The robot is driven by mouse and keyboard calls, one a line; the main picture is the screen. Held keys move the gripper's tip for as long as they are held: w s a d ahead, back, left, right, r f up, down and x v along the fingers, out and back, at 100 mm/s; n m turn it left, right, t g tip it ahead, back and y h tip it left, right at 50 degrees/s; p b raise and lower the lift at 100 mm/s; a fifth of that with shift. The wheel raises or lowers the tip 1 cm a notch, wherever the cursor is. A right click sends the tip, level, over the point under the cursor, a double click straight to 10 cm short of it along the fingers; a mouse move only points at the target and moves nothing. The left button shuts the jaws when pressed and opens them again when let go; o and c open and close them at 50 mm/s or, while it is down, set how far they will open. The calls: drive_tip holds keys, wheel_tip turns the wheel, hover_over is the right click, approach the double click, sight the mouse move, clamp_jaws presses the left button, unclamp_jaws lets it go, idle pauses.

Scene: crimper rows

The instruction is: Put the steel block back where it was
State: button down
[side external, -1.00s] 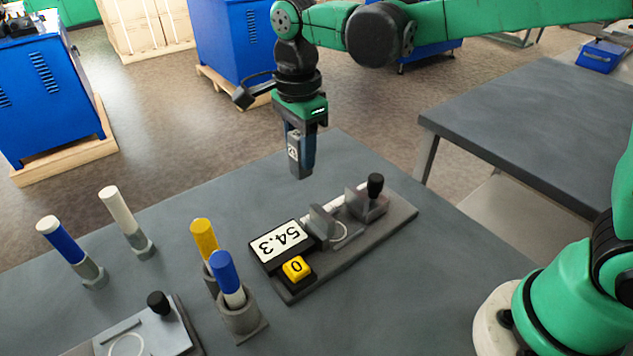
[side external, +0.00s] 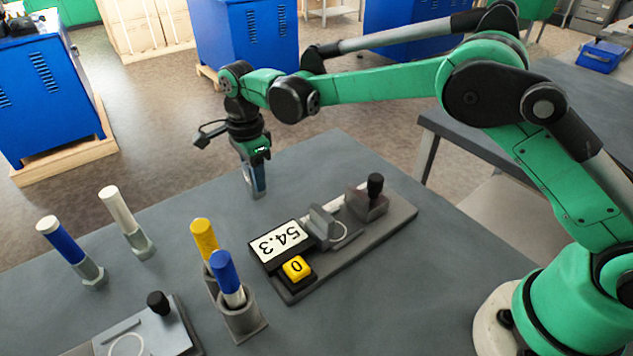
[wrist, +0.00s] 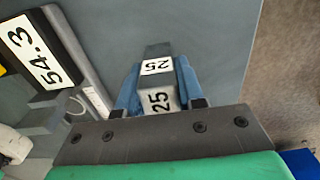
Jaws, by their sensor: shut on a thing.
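My gripper (side external: 254,182) is shut on the steel block (wrist: 158,68), a grey block with "25" on white labels in the wrist view. The blue fingers sit on both sides of it. In the side external view the block is mostly hidden between the fingers, low over the far part of the table. I cannot tell whether it touches the table. The measuring device with a "54.3" display (side external: 279,243) is to the right of and nearer than my gripper. It also shows at the left of the wrist view (wrist: 42,52).
The device has a yellow "0" button (side external: 296,267) and a black knob (side external: 375,184). A yellow marker (side external: 204,235) and a blue one (side external: 224,272) stand in holders. A white (side external: 117,208) and a blue-white marker (side external: 62,243) stand left. The table around my gripper is clear.

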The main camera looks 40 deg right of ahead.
drive_tip(key=shift+f, duration=0.85)
drive_tip(key=shift+f, duration=0.15)
drive_tip(key=c, duration=0.5)
unclamp_jaws()
drive_tip(key=shift+c, duration=0.2)
